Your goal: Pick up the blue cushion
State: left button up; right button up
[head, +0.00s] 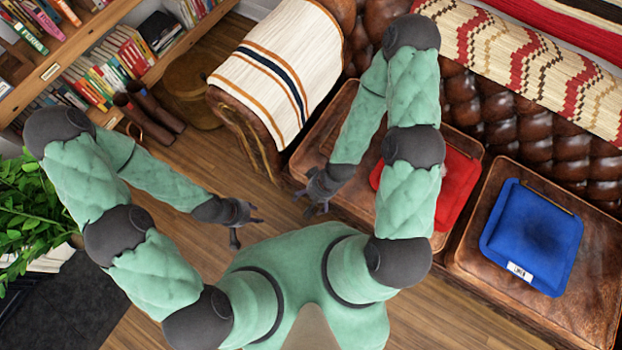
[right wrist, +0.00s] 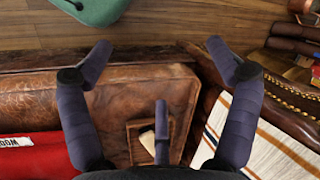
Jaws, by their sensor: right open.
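The blue cushion (head: 533,237) lies flat on the right seat of the brown leather sofa, with a white label at its lower edge. It is not in the right wrist view. My right gripper (head: 316,191) is open and empty over the left end of the sofa, well to the left of the blue cushion. Its spread fingers (right wrist: 160,62) show in the right wrist view above brown leather. My left gripper (head: 241,218) appears open and empty above the wood floor, farther left.
A striped throw (head: 278,75) covers the sofa's armrest. A bookshelf (head: 90,50) and plant (head: 35,205) stand left.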

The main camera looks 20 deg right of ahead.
aim_at(533, 236)
jog(key=z, duration=3.15)
jog(key=u, duration=0.2)
jog(key=i+l+u, duration=0.15)
jog(key=l+u, duration=0.35)
jog(key=i+l+u, duration=0.1)
jog(key=l+u, duration=0.55)
jog(key=l, duration=0.75)
jog(key=l+u, duration=0.15)
jog(key=l, duration=0.8)
jog(key=k+l+u, duration=0.15)
jog(key=l, duration=1.65)
